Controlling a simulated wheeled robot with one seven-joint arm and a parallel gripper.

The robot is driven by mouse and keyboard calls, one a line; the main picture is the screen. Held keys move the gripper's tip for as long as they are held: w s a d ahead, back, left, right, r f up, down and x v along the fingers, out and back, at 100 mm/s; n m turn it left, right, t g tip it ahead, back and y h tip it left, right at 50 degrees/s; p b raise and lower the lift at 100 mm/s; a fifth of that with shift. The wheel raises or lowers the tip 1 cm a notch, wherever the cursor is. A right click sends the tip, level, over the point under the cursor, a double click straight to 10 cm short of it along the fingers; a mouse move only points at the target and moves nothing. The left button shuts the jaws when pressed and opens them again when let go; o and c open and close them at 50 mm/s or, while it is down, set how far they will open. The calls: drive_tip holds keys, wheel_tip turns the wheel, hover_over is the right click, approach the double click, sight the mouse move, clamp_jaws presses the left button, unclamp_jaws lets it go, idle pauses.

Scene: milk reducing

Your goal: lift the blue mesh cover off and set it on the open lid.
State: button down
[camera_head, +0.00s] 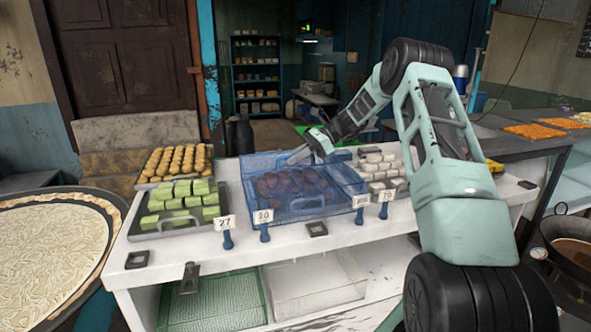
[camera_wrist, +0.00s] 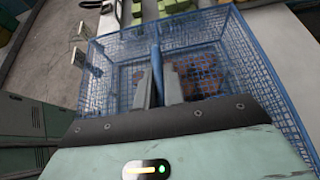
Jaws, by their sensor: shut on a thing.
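The blue mesh cover (camera_wrist: 108,75) surrounds and overlies dark round sweets in the wrist view. In the head view the blue cover (camera_head: 250,165) appears see-through over the tray of dark sweets (camera_head: 292,184) in the middle of the counter. My gripper (camera_head: 299,155) reaches in from the back right to the top of the cover. In the wrist view my gripper (camera_wrist: 160,85) is shut on the cover's blue bar-like handle (camera_wrist: 156,58). I cannot clearly tell the open lid apart from the other blue parts, nor whether the cover is clear of the tray.
A tray of green blocks (camera_head: 180,202) stands close on the left, with yellow pastries (camera_head: 178,160) behind it. White rolls (camera_head: 378,168) stand close on the right. Price tags such as 20 (camera_head: 263,216) line the front. The counter's front strip (camera_head: 190,248) is mostly clear.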

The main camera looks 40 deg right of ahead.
wheel_tip(320, 180, up, 10)
drive_tip(key=b, duration=0.3)
drive_tip(key=shift+b, duration=0.3)
